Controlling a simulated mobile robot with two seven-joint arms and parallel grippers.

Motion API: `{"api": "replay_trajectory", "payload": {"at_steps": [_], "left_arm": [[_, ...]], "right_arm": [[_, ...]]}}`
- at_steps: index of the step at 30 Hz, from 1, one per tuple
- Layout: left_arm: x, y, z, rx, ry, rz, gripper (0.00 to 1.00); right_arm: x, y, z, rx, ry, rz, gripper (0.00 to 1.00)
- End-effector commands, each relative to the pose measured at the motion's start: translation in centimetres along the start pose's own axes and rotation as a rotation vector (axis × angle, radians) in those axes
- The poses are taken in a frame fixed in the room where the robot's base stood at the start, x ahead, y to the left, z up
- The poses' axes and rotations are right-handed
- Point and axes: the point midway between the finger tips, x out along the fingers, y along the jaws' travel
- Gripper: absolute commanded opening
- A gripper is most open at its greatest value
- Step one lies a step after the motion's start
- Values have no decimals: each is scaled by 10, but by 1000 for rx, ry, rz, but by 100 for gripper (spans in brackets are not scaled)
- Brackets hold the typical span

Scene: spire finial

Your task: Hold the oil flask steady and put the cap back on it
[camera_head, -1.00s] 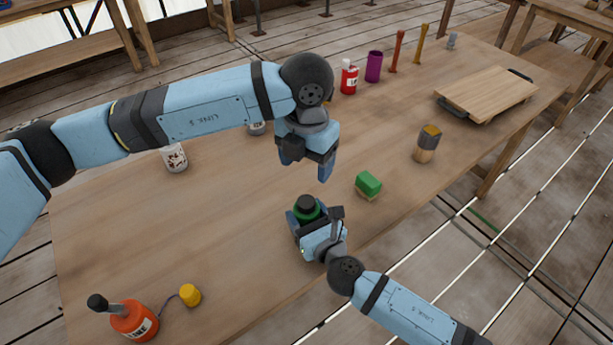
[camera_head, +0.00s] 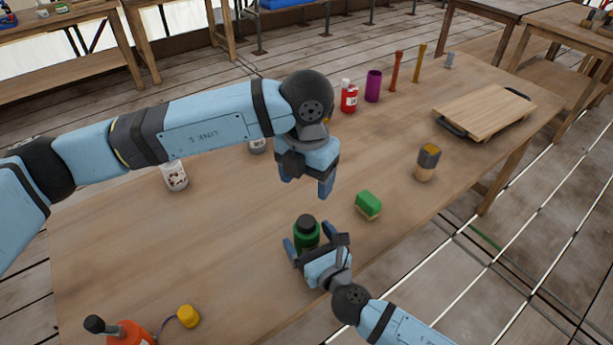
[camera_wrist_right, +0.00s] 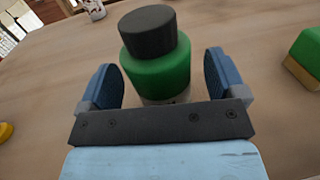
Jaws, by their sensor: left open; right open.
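The green oil flask (camera_head: 306,239) stands upright on the table, with its black cap (camera_head: 306,221) seated on top. My right gripper (camera_head: 309,242) is open, low at the near side of the flask. In the right wrist view its blue fingers stand on either side of the flask, apart from it. My left gripper (camera_head: 305,184) is open and empty, pointing down, above and beyond the cap.
A green-topped brush or sponge block (camera_head: 368,205) stands close to the right of the flask. A wooden-handled item (camera_head: 427,163), a board (camera_head: 485,112) and a red bottle (camera_head: 349,98) are farther off. An orange bottle (camera_head: 128,333) and yellow cap (camera_head: 188,316) are at the near left.

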Motion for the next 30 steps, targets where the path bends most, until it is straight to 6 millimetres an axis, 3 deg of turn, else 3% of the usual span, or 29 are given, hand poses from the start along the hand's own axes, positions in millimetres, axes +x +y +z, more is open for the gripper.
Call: {"api": "replay_trajectory", "payload": {"at_steps": [9,15,21,30], "left_arm": [[3,0,0,0,0,0,70],[7,0,0,0,0,0,70],[8,0,0,0,0,0,70],[8,0,0,0,0,0,70]], "right_arm": [[-73,0,-1,0,2,1,90],[-108,0,-1,0,2,0,90],[-121,0,0,1,0,0,90],[-122,0,1,1,0,1,90]]}}
